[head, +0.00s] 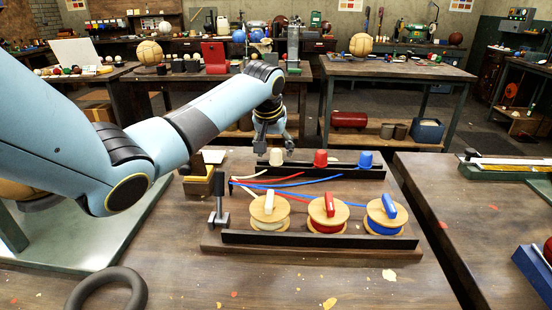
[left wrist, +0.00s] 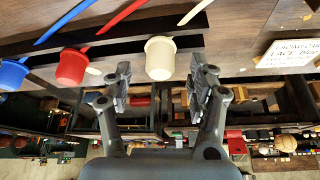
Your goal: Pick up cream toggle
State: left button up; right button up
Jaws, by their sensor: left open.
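A small cream bar (head: 269,203), which looks like the cream toggle, lies on top of the left wooden spool (head: 256,213). Red (head: 329,205) and blue (head: 389,205) bars lie on the other two spools. Behind them, a cream cup-shaped piece (head: 276,157) stands on a dark rail (head: 320,171), left of a red one (head: 321,158) and a blue one (head: 365,159). My left gripper (head: 273,148) is open just behind and above the cream cup. In the left wrist view, its spread fingers (left wrist: 162,80) point towards the cream cup (left wrist: 160,58), with nothing held.
Cream, red and blue cords (head: 290,185) lie between the rail and the spools. A dark upright post (head: 219,203) and a yellowish block (head: 198,183) stand left of them. A black ring (head: 108,293) lies at the front left.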

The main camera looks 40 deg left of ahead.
pick_arm(q)
jog(key=x, duration=0.2)
jog(key=shift+w+a+f, duration=0.1)
jog(key=shift+w+f, duration=0.05)
jog(key=shift+f, duration=0.2)
jog(key=c, duration=1.1)
jog(key=shift+r, duration=0.1)
